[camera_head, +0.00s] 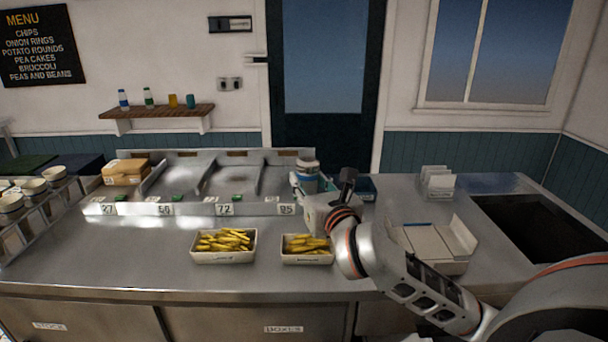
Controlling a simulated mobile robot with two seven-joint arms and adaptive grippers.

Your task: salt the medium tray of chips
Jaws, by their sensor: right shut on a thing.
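Two pale trays of yellow chips stand upright near the front of the steel counter. The left tray (223,259) looks wider than the right tray (306,260); neither carries a size label I can read. My right gripper (306,186) is above and behind the right tray, shut on a shaker (307,168) with a pale body and a dark band. The shaker looks about upright; its lower part is partly hidden by the fingers. I cannot tell whether its base is clear of the counter. My left gripper is not in view.
A steel divided bay (225,208) with number labels runs behind the trays. An open pale carton (430,240) lies right of my right arm, with a white rack (437,182) behind it. A dark sunken well (540,225) is at far right. The counter left of the trays is clear.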

